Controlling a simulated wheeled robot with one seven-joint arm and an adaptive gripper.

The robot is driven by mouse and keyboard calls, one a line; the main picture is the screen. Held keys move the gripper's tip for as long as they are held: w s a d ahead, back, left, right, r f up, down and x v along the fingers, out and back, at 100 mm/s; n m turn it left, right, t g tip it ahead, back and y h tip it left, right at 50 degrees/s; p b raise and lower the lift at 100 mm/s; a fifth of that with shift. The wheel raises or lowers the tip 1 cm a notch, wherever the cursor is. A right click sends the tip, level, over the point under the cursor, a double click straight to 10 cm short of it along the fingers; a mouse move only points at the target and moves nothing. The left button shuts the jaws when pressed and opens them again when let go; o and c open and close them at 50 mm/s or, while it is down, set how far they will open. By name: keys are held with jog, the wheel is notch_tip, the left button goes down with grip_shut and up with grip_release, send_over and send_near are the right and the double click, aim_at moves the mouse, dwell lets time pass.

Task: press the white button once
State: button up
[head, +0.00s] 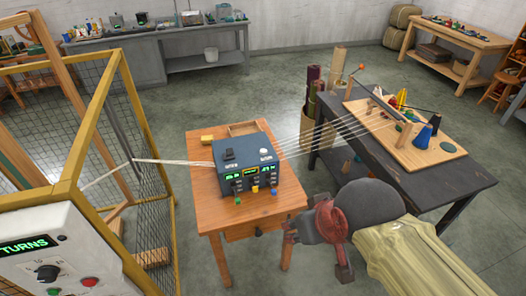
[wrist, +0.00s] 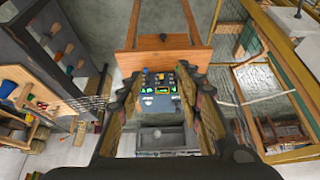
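The white button (head: 264,152) is a small round cap on the top right of a blue-grey box (head: 244,165). The box stands on a small wooden table (head: 215,215). In the wrist view the box (wrist: 160,92) shows between my fingers, some distance beyond them; I cannot make out the white button there. My gripper (head: 316,250) is to the right of and nearer than the box in the head view, apart from it. In the wrist view my gripper (wrist: 163,88) has its two fingers spread wide with nothing between them.
A black switch (head: 229,154) sits beside the button; green displays and coloured knobs are on the box front. Strands run from the box to a board (head: 405,145) on a dark table (head: 455,175). A yellow-framed cage (head: 128,75) and a TURNS panel (head: 75,250) stand left.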

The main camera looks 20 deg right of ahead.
jog(key=c, duration=0.4)
